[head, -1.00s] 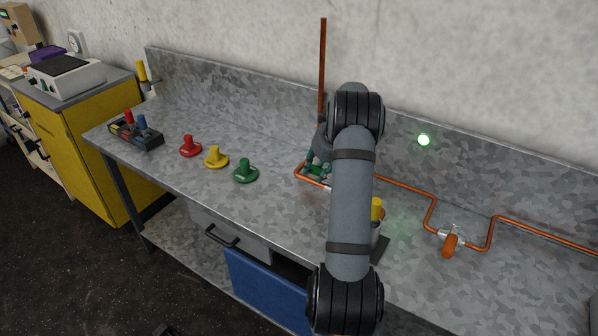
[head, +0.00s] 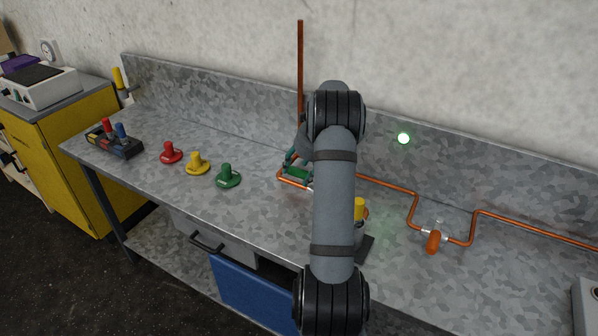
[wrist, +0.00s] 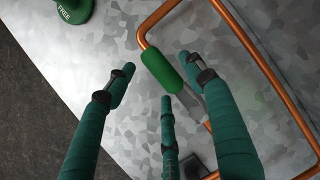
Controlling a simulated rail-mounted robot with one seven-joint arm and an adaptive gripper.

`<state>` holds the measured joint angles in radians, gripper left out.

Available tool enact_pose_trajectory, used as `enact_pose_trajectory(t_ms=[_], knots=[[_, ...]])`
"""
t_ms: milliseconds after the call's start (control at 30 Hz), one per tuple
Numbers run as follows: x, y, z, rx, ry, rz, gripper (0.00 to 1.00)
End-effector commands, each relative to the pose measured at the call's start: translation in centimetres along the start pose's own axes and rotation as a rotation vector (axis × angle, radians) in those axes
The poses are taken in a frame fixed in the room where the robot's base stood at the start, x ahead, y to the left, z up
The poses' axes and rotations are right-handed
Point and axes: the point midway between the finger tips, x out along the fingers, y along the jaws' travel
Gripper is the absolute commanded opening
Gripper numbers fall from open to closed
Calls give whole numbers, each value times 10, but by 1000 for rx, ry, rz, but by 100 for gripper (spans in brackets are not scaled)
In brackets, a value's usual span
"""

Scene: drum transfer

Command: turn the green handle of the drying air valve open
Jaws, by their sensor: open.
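The green handle (wrist: 162,70) of the valve lies along a bent copper pipe (wrist: 240,30) on the grey worktop. A grey metal lever part joins its lower right end in the wrist view. In the head view the handle (head: 297,173) shows small, just below my gripper (head: 291,160). In the wrist view my gripper (wrist: 158,76) has three green fingers, spread open and empty. The handle shows between the two upper fingertips, with the third below it. I cannot tell whether any finger touches it. My arm hides part of the valve in the head view.
Red (head: 171,153), yellow (head: 198,164) and green (head: 228,177) knobbed discs stand to the left. An orange-handled valve (head: 433,240) is on the pipe at right. A yellow-topped item (head: 359,209) stands partly behind my arm.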

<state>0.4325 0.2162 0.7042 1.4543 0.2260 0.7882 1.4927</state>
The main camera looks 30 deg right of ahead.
Motion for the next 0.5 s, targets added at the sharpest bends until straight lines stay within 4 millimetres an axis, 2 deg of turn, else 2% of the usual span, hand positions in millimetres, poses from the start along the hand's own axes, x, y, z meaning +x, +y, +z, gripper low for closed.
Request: enact_pose_trajectory(t_ms=[300,500], knots=[[-68,-1,1,0,-2,-5,54],[-97,-1,0,0,0,-3,54]])
